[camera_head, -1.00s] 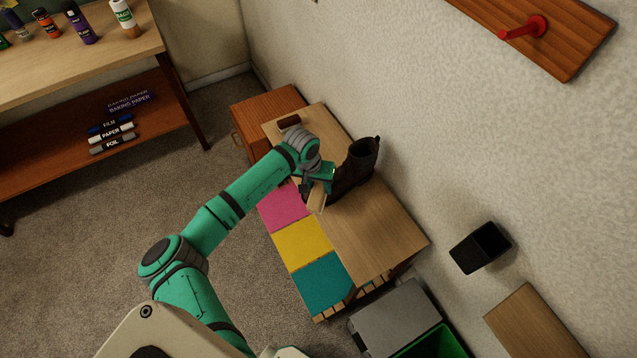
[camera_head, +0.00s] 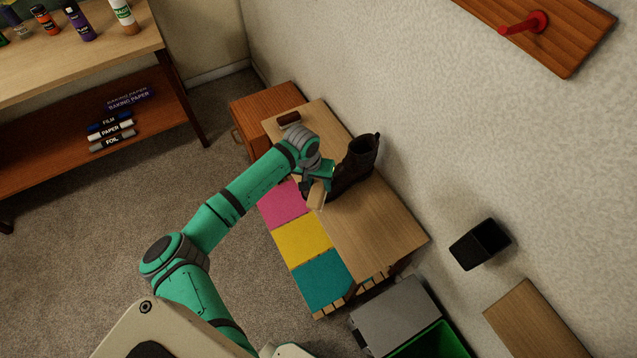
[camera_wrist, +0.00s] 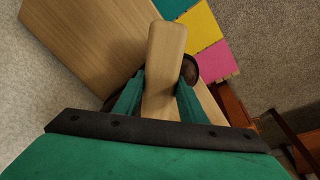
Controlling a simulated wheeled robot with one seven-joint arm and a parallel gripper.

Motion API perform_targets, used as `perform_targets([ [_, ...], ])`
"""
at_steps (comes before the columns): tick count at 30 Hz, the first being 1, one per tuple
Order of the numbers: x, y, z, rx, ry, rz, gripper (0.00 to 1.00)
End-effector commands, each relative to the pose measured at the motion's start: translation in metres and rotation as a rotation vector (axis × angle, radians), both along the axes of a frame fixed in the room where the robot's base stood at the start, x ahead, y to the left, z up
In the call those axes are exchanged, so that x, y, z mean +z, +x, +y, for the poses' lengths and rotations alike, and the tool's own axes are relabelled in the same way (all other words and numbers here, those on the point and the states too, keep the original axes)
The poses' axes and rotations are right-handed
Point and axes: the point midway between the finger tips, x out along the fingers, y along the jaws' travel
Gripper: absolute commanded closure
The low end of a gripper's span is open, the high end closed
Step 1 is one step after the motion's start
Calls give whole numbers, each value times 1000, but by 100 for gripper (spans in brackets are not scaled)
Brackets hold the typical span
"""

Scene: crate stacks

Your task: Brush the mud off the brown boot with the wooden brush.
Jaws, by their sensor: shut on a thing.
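The brown boot (camera_head: 359,161) stands upright on the wooden bench top, near the wall. My gripper (camera_head: 318,183) is at the boot's left side, shut on the wooden brush (camera_head: 317,195). In the wrist view the brush's pale wooden back (camera_wrist: 165,62) lies between the two green fingers of my gripper (camera_wrist: 158,98). A dark part of the boot (camera_wrist: 190,70) shows behind the brush there. The brush's bristles are hidden, and I cannot tell whether they touch the boot. Mud on the boot cannot be made out.
The bench top (camera_head: 378,225) is clear toward its near end. A small dark brown item (camera_head: 289,118) lies at its far end. Pink (camera_head: 283,205), yellow (camera_head: 303,241) and teal (camera_head: 322,287) pads line its left side. A grey-lidded bin (camera_head: 396,316) stands at the near end.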

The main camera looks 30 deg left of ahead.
Motion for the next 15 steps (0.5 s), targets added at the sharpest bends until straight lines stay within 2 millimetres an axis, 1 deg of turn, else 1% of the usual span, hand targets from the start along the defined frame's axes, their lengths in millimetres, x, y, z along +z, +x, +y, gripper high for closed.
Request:
perform_targets([
  [4,1,4,7,3,2,-1,80],
  [5,1,5,10,4,3,-1,83],
  [15,2,17,31,2,2,0,84],
])
